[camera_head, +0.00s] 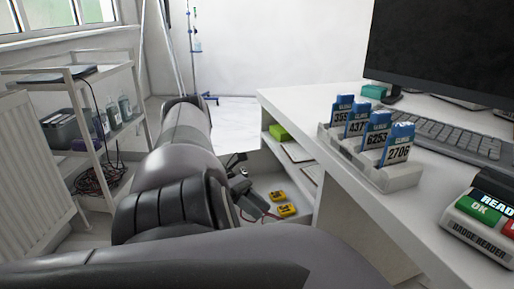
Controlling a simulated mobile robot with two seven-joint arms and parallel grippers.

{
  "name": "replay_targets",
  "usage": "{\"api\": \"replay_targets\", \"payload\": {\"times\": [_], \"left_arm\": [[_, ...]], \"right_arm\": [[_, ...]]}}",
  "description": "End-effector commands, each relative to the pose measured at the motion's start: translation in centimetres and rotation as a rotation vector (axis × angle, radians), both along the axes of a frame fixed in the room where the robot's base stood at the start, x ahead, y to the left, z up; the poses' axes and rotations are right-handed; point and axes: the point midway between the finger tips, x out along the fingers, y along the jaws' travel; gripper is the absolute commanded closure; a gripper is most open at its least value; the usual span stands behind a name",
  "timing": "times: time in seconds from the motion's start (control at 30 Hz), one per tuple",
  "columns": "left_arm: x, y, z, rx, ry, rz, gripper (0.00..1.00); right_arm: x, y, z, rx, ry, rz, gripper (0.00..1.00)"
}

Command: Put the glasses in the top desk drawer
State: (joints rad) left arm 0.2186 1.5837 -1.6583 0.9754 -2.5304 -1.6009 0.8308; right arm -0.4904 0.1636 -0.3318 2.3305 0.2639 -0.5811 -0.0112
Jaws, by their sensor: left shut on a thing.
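My left gripper (250,197) is at the end of my arm, low beside the left side of the white desk (350,165). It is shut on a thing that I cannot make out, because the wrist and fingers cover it. Small dark parts (236,160) show just beyond the gripper. Two yellow items (284,204) lie right of the fingers, in a low white space at the desk's side that looks like an open drawer. I cannot tell which drawer it is. I cannot make out the glasses. My right gripper is not in view.
On the desk stand a numbered badge rack (372,152), a badge reader (482,222), a keyboard (450,135) and a monitor (445,45). A shelf cart (75,110) stands at left.

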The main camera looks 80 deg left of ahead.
Motion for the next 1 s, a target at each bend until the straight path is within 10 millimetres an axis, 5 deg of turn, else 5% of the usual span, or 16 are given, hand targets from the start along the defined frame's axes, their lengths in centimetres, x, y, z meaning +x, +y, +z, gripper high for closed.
{"api": "replay_targets", "payload": {"times": [0.2,0.6,0.63,0.7,1.0], "left_arm": [[0.0,0.0,-3.3,-0.001,-0.001,-0.001,0.83],[0.0,-0.1,-3.6,-0.001,0.001,-0.001,0.83],[0.0,0.0,-3.5,0.0,0.0,-0.001,0.44],[0.0,0.0,-3.5,0.0,0.0,-0.001,0.29],[0.0,0.0,-3.2,0.0,0.0,0.0,0.29]], "right_arm": [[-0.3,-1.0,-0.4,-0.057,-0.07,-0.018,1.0],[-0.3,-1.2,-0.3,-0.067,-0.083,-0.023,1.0],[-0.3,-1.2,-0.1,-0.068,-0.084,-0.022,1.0],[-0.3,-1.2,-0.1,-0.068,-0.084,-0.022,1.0],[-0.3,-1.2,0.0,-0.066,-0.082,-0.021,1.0]]}}
